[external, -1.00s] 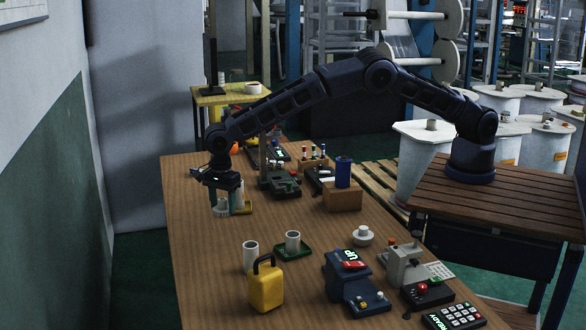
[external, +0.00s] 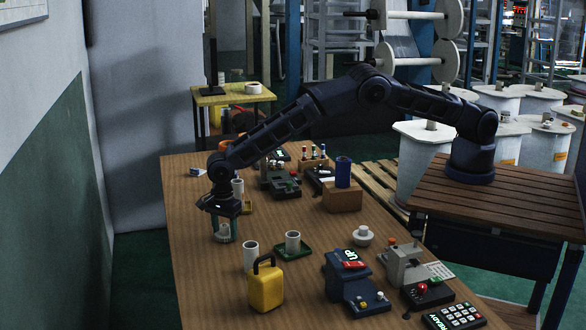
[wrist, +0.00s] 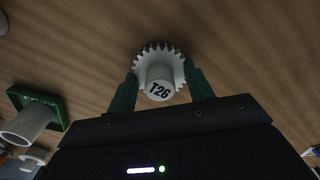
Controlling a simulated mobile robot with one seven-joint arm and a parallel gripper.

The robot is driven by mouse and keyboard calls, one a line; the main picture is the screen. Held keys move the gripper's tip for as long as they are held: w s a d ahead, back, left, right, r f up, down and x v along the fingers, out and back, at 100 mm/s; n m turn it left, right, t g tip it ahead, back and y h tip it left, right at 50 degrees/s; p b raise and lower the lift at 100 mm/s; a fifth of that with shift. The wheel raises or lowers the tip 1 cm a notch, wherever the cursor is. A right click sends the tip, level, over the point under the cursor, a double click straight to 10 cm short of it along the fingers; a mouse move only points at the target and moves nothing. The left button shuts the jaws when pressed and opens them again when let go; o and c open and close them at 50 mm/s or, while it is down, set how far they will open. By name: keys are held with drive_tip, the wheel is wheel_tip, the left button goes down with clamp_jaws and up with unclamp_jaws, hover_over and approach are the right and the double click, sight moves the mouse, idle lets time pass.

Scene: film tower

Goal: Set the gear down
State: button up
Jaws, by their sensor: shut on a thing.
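My gripper (external: 225,233) points down over the wooden table, with its green fingers shut on a whitish toothed gear (wrist: 160,68). In the wrist view the gear's round hub, marked T26, sits between the two fingertips (wrist: 160,85), with the teeth showing beyond. In the external view the gear (external: 222,231) shows low between the fingers, close to the tabletop. I cannot tell whether it touches the table.
A pale cylinder (external: 238,187) stands behind my gripper by a yellow tray (external: 247,208). In front are another cylinder (external: 250,252), a green tray (external: 306,251) holding a cylinder, and a yellow case (external: 266,290). Bare tabletop (external: 195,245) lies to the left.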

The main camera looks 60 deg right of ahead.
sight(223, 226)
drive_tip(key=shift+f, duration=0.15)
drive_tip(key=o, duration=1)
wheel_tip(223, 226, up, 12)
drive_tip(key=shift+r, duration=0.2)
